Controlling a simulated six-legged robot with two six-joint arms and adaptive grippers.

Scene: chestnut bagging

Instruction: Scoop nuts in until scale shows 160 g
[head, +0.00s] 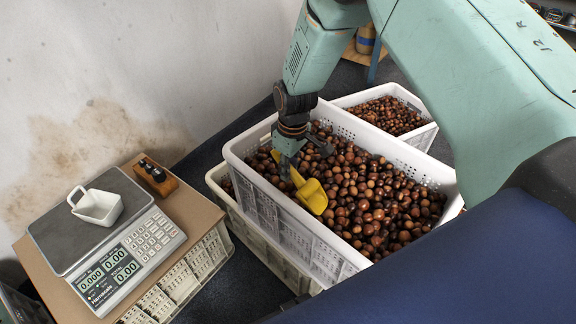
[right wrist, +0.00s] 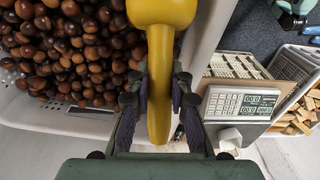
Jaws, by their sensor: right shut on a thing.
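My right gripper (head: 290,168) is shut on the handle of a yellow scoop (head: 313,197). The scoop is over the left part of a white crate (head: 350,258) full of brown chestnuts (head: 375,205). I cannot tell whether it touches the nuts. In the right wrist view the scoop handle (right wrist: 160,85) runs between the fingers; the inside of the bowl is hidden. The scale (head: 120,250) stands at the left and its display (head: 107,270) reads 0.000. A white open dish (head: 97,206) sits on its plate and looks empty. My left gripper is not in view.
The scale stands on a board-topped crate (head: 190,215) by the stained wall. A small brown wooden holder with dark pieces (head: 156,176) is beside it. A second nut crate (head: 425,133) is behind the first. A gap of dark floor separates the scale stand from the crates.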

